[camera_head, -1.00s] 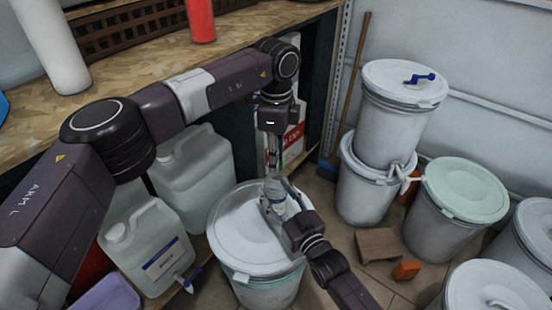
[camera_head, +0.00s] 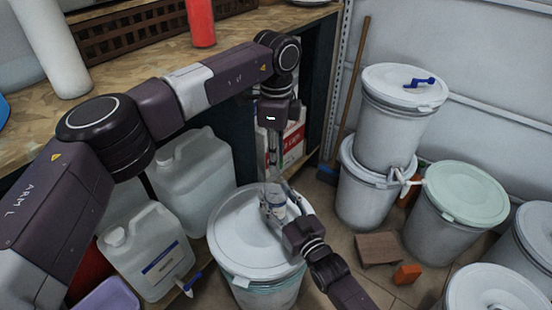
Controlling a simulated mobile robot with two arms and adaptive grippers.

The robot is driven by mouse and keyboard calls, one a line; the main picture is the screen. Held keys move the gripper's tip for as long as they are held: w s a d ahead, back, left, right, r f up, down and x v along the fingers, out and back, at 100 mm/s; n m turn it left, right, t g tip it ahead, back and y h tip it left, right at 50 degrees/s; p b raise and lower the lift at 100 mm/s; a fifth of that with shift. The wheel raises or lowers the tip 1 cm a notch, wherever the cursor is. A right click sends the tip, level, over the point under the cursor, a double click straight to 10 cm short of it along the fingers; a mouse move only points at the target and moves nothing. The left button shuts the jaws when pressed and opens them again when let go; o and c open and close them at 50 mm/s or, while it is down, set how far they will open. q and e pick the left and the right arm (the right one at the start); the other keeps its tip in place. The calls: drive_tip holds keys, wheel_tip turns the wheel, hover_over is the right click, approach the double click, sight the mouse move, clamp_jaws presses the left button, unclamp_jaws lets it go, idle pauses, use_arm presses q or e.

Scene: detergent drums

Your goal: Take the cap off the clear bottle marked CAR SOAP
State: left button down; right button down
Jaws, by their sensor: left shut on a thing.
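The small clear bottle (camera_head: 276,204) with a pale label stands out in front of the white drum lid; its lettering is too small to read. My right gripper (camera_head: 275,203) comes from the lower right, with its fingers around the bottle's body. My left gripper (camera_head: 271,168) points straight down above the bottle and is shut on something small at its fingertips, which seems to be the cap. The cap itself is hidden or too small to make out. I cannot tell whether it still touches the bottle's neck.
A white-lidded drum (camera_head: 228,228) is below the bottle. Jerrycans (camera_head: 147,250) stand left of it, under the wooden worktop (camera_head: 140,62). Stacked drums (camera_head: 390,120) and a green-lidded drum (camera_head: 462,195) stand right. A brown block (camera_head: 378,249) and an orange block (camera_head: 407,273) lie on the floor.

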use_arm(q)
drive_tip(key=shift+r, duration=0.1)
drive_tip(key=shift+r, duration=1.95)
use_arm(e)
drive_tip(key=c, duration=1)
unclamp_jaws()
drive_tip(key=shift+o, duration=0.2)
